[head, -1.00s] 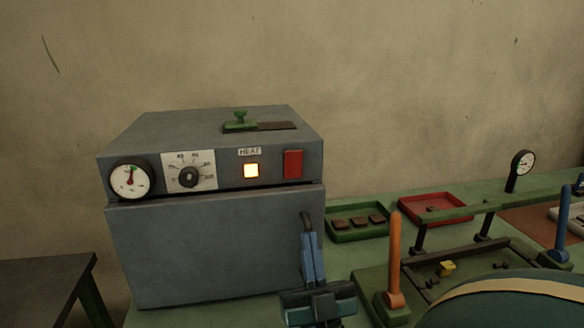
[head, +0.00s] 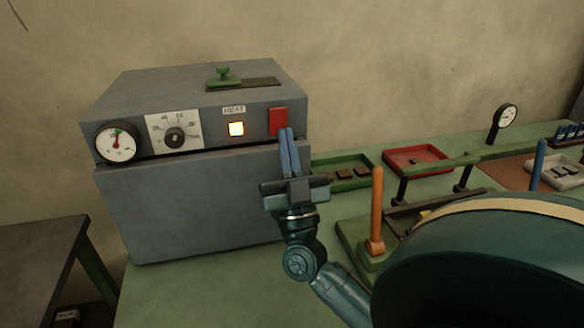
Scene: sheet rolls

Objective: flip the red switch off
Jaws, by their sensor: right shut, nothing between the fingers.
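The red switch (head: 278,121) is on the right end of the grey heater box's (head: 190,205) front panel. Left of it is a glowing yellow-white lamp (head: 236,129) under a label reading HEAT (head: 233,111). My right gripper (head: 287,133) is upright in front of the box, its blue fingers shut together and empty. Its tips overlap the lower right edge of the switch in the picture; I cannot tell whether they touch it. My left gripper is not in view.
A round gauge (head: 116,142) and a dial (head: 174,138) sit on the panel's left. A green slider (head: 223,77) is on top. Right of the box are a green tray (head: 350,184), a red tray (head: 440,154) and an orange handle (head: 377,205). A dark side table (head: 40,250) stands left.

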